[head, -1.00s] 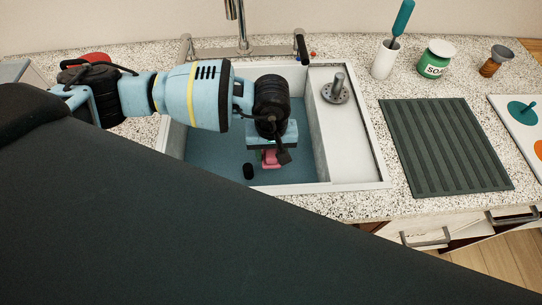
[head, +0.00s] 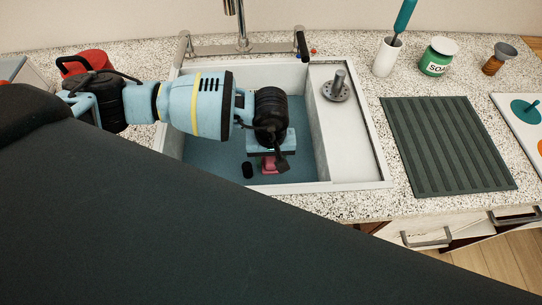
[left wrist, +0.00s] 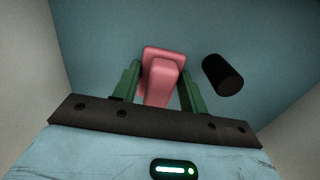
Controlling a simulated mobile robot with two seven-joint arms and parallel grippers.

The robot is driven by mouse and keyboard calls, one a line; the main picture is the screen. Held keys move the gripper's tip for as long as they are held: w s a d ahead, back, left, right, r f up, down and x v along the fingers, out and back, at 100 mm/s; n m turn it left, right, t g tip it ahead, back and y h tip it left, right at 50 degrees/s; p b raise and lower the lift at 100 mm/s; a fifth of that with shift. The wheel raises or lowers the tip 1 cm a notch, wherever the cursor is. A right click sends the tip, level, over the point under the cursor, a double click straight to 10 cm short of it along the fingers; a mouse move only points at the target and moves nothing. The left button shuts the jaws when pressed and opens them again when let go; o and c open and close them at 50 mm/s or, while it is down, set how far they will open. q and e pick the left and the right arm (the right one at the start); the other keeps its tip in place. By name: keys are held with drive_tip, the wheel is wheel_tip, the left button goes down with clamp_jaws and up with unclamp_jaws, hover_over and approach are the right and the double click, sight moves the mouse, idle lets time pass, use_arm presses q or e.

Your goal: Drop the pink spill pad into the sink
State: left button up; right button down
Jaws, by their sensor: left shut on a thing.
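The pink spill pad (left wrist: 160,75) is between the green fingers of my left gripper (left wrist: 157,90) in the left wrist view. The gripper is shut on it. In the head view the left gripper (head: 268,163) points down inside the sink (head: 210,150), and part of the pink pad (head: 270,169) shows below it. The pad appears to be above the blue sink floor; the exact gap cannot be told. My right gripper is not in view.
A black cylinder (head: 248,170) lies in the sink, left of the gripper; it also shows in the left wrist view (left wrist: 223,75). The faucet (head: 241,30) stands behind. A ridged dark mat (head: 447,145), a soap jar (head: 438,58) and a white cup with a teal-handled brush (head: 388,57) are at right.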

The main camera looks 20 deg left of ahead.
use_arm(q)
drive_tip(key=o, duration=1)
drive_tip(key=shift+r, duration=0.15)
wheel_tip(320, 180, up, 13)
